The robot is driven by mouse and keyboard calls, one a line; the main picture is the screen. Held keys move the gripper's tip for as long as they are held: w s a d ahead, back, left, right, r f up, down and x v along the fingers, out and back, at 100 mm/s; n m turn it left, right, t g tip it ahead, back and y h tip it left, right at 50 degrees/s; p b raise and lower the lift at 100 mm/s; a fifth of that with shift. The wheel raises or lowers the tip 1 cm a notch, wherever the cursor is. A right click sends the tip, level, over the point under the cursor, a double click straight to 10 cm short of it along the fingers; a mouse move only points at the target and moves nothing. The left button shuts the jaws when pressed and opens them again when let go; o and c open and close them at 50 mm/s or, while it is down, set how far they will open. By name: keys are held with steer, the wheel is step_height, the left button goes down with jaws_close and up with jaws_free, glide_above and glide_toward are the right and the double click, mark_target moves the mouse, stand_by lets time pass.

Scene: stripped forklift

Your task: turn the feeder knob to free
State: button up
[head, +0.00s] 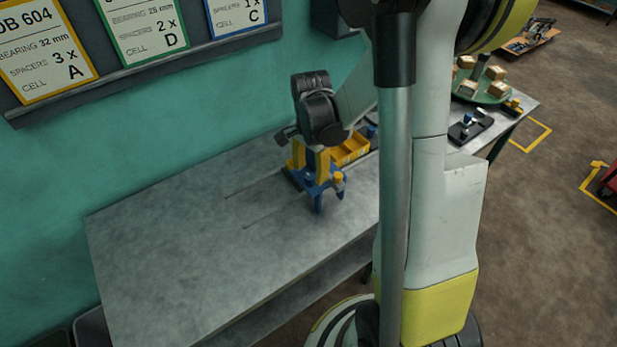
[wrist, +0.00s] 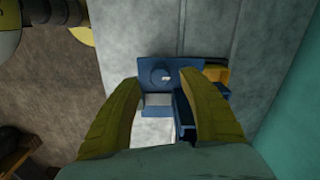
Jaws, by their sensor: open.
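The feeder (head: 318,192) is a small blue fixture on the grey bench, and it also shows in the wrist view (wrist: 210,103). Its knob (wrist: 161,74) looks round and blue, with a small pale mark, in the wrist view. My gripper (head: 311,174) points down over the feeder with its two yellow fingers apart. In the wrist view the fingertips lie on either side of the knob, with visible gaps. I cannot tell their height relative to it. The gripper is open and holds nothing. The knob's setting cannot be read.
A yellow bin (head: 350,149) stands close behind the feeder. The grey bench (head: 190,250) is clear to the left, with two thin slots. A green round tray (head: 484,94) with several small boxes and a black device (head: 470,127) stand at the right end. Sign cards hang on the wall.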

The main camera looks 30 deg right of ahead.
steer(key=shift+f, duration=1.3)
jaws_close()
